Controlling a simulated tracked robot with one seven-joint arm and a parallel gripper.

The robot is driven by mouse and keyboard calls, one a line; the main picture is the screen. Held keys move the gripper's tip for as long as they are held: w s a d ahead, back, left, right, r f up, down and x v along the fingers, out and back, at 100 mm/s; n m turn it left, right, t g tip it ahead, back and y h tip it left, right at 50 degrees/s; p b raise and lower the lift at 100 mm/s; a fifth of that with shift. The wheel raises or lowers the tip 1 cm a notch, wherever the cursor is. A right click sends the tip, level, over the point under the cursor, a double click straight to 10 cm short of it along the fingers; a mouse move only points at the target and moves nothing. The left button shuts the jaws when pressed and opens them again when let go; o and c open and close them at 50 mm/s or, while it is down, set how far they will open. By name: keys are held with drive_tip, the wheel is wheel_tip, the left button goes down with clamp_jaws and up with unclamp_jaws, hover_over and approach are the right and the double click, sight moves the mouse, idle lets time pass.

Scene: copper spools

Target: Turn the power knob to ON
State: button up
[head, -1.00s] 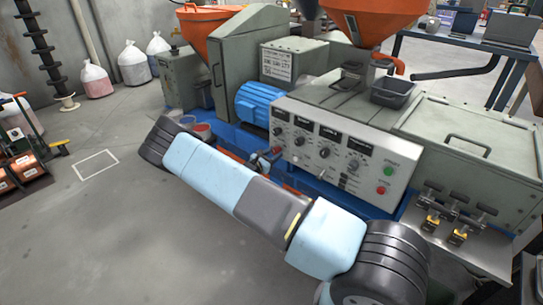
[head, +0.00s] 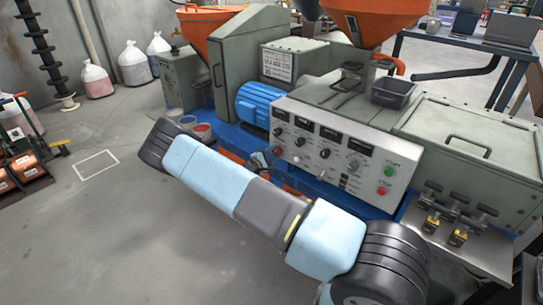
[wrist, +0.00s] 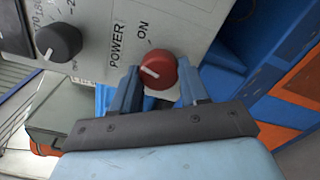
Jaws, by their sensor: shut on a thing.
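The red power knob (wrist: 158,70) is on the light panel beside the printed words POWER and ON. Its white pointer line slants toward the left in the wrist view, not straight at the word ON. My gripper (wrist: 160,88) has its two blue fingers on either side of the knob, shut on it. In the head view my gripper (head: 264,160) is small at the panel's lower left edge, where the hold is too small to make out.
The control panel (head: 330,185) carries several dark knobs, a green start button (head: 389,171) and a red stop button (head: 382,190). A dark knob (wrist: 58,41) is left of the power knob. Blue machine framing (wrist: 230,60) lies close on the right. Open floor (head: 130,240) is at left.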

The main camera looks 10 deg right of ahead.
drive_tip(key=m, duration=0.4)
drive_tip(key=shift+s+d+m, duration=0.15)
drive_tip(key=shift+d+m, duration=0.15)
drive_tip(key=shift+d, duration=0.05)
drive_tip(key=shift+m, duration=0.5)
drive_tip(key=shift+a+f, duration=0.1)
drive_tip(key=shift+f, duration=0.05)
drive_tip(key=o, duration=1.1)
drive_tip(key=shift+a, duration=0.1)
drive_tip(key=shift+c, duration=0.2)
drive_tip(key=shift+s+a, duration=0.2)
drive_tip(key=shift+a, duration=0.3)
drive_tip(key=v, duration=1.2)
drive_tip(key=shift+s+a, duration=0.2)
drive_tip(key=shift+a, duration=0.05)
